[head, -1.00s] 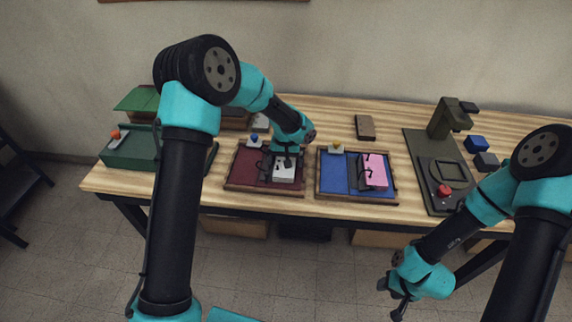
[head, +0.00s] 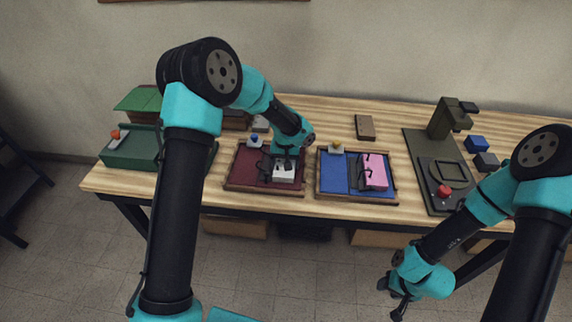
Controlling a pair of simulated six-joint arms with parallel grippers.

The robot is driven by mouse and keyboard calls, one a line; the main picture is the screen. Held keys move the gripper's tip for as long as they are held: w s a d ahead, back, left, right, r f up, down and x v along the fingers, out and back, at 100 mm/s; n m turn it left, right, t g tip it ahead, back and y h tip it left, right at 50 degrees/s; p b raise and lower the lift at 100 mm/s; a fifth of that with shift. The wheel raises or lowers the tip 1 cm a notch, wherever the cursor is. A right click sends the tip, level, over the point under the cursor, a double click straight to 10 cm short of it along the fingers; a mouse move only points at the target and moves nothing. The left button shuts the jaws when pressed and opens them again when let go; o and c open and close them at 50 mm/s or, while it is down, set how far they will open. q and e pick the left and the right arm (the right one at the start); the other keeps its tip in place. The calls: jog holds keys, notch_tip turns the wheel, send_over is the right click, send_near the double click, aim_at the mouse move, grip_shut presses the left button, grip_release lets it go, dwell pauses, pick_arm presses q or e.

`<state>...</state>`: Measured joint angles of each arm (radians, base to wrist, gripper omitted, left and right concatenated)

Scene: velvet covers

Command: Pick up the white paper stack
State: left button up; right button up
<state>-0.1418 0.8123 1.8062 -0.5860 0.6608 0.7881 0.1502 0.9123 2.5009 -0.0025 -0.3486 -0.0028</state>
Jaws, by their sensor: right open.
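The white paper stack (head: 284,174) lies in the right part of the dark red tray (head: 243,177), beside a thin dark wire-like piece. My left gripper (head: 284,162) points down from above and is at the stack's far side, overlapping it in the view. Its fingers are small and partly hidden by the wrist, so I cannot tell whether they are open or touching the stack. My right gripper (head: 397,297) is open and empty, low in front of the table, away from the trays.
A blue tray (head: 333,182) with a pink stack (head: 374,172) stands just right of the red tray. A dark green press (head: 438,160) with a red knob is farther right. A green box (head: 130,150) is at left. Wood is bare around the brown block (head: 365,127).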

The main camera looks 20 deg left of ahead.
pick_arm(q)
jog(key=shift+c, duration=1.4)
jog(key=shift+r, duration=0.1)
notch_tip(320, 180, up, 10)
jog(key=shift+f, duration=0.1)
